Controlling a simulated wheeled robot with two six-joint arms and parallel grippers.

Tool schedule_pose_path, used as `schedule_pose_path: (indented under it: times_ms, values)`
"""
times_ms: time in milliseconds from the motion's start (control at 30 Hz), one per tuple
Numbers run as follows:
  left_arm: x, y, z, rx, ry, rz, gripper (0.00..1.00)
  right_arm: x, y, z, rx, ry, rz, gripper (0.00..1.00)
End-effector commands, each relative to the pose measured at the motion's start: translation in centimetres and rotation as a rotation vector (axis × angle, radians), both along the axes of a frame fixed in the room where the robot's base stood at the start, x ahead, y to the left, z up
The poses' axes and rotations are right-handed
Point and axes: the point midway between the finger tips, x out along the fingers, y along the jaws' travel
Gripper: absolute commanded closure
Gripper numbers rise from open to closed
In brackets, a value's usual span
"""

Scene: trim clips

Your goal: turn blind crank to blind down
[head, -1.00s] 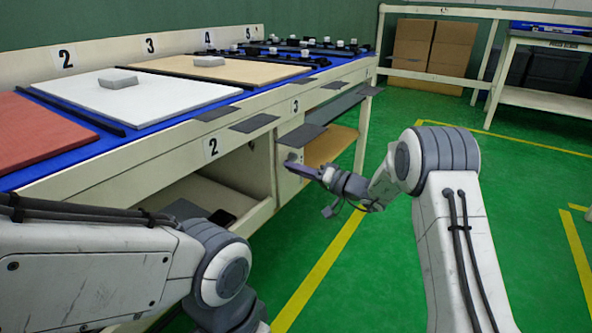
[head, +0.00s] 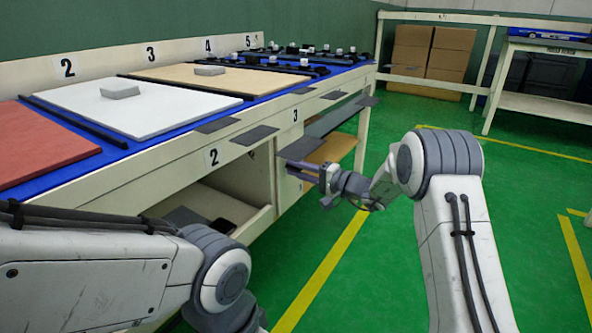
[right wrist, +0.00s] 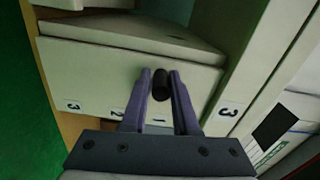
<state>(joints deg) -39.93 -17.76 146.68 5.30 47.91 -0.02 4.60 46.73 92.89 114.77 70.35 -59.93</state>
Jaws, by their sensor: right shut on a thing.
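My right gripper (head: 303,170) reaches the pale front panel under the workbench. In the right wrist view the two purple fingers (right wrist: 161,84) are shut on a short black knob (right wrist: 161,88), which stands out from the panel (right wrist: 98,62). The panel carries the labels 3, 2 and 1. The knob is too small to make out in the head view. I see no blind and cannot tell whether this knob is the crank. My left arm shows at the lower left, but its gripper is out of view.
The workbench (head: 105,172) runs along the left, with boards on its blue top and dark flaps (head: 255,134) jutting from its front edge. An open shelf bay (head: 215,200) lies below. The green floor (head: 350,270) to the right is clear.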

Motion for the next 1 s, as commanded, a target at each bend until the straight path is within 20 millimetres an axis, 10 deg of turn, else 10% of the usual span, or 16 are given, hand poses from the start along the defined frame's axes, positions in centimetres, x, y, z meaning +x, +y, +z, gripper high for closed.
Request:
schedule_pose_path:
  times_ms: [433,467,533,1000]
  values:
    - [0.0,0.0,0.1,0.000,0.000,0.000,1.00,0.3,-0.4,0.5,0.010,-0.002,-0.011,1.00]
    - [0.0,0.0,0.1,0.000,0.000,0.000,1.00,0.3,-0.4,0.5,0.008,-0.002,-0.011,0.64]
    - [0.0,0.0,0.1,0.000,0.000,0.000,1.00,0.3,-0.4,0.5,0.008,-0.001,-0.010,0.45]
    - [0.0,0.0,0.9,0.000,0.000,0.000,1.00,-0.7,-1.6,0.4,0.007,0.008,-0.008,0.45]
